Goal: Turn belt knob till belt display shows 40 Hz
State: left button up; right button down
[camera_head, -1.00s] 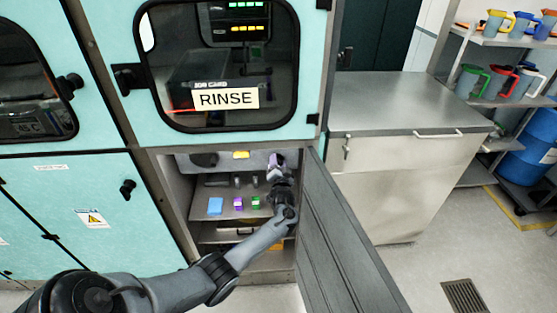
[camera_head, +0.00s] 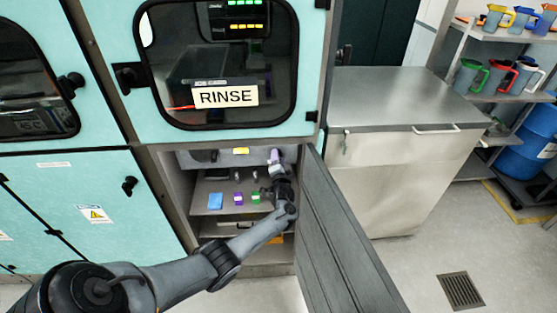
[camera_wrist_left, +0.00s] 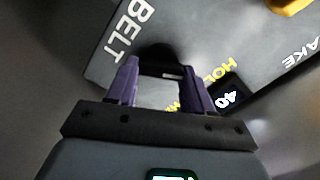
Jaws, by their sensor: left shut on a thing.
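The panel (camera_wrist_left: 210,45) lettered BELT fills much of the left wrist view, tilted there. The dark belt knob (camera_wrist_left: 160,58) sits between my left gripper's purple fingers (camera_wrist_left: 162,90), which are shut on it. Much of the knob is in shadow. A small display (camera_wrist_left: 229,97) to the right of the fingers reads 40 in white digits. Its unit cannot be read. In the head view my left gripper (camera_head: 275,157) reaches into the open lower cabinet, at the right end of the panel. My right gripper is not in view.
The open grey cabinet door (camera_head: 345,235) stands close to the right of my left arm. A shelf (camera_head: 222,205) below the panel holds a blue block (camera_head: 215,201), a purple one (camera_head: 238,199) and a green one (camera_head: 255,197). A yellow part (camera_wrist_left: 287,5) sits farther along the panel.

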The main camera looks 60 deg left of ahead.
pick_arm(q)
jog(key=o, duration=1)
jog(key=shift+o, duration=0.2)
jog(key=p+v, duration=0.3)
jog(key=v, duration=0.8)
